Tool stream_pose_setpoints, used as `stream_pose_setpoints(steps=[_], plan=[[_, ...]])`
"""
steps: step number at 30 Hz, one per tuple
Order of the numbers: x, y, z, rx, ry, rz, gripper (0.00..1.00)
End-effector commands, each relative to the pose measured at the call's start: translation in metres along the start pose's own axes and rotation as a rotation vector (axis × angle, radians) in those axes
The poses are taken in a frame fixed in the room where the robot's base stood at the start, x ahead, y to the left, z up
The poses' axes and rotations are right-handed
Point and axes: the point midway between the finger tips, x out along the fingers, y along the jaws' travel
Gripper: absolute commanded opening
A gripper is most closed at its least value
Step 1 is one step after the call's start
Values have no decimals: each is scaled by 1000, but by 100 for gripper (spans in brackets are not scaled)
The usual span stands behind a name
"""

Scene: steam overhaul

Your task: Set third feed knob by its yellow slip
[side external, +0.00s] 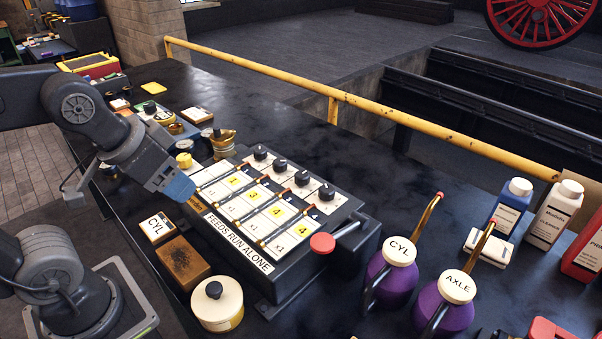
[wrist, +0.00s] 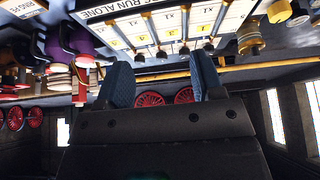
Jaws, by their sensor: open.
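A dark feed box (side external: 350,232) labelled "FEEDS RUN ALONE" stands on the bench, with a row of black knobs along its back edge. The third knob (side external: 301,178) from the far left end is upright; its pointer setting is too small to read. Below each knob runs a white strip with a yellow slip. The third slip (side external: 277,212) appears to read 4. My gripper (side external: 180,187) is open and empty, left of the box's front-left end and apart from the knobs. In the wrist view its blue fingers (wrist: 162,78) stand apart, with the box upside down above.
Purple CYL (side external: 392,275) and AXLE (side external: 446,308) oil cans stand to the right. A cream tin (side external: 217,305) and a brown block (side external: 183,263) sit in front. A yellow rail (side external: 260,76) runs behind the bench.

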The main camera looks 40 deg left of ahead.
Motion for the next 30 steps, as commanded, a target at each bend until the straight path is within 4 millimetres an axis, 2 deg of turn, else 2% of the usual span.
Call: stream_pose_setpoints(steps=[4, 7, 14, 20, 24, 30], plan=[[-1, 0, -5, -11, -7, 0, 61], [-4, 1, -22, -49, -38, 1, 61], [1, 6, -100, -233, -175, -14, 61], [28, 13, -167, -407, -301, -56, 61], [59, 18, -204, -521, -380, -98, 61], [95, 24, -233, -633, -454, -150, 61]])
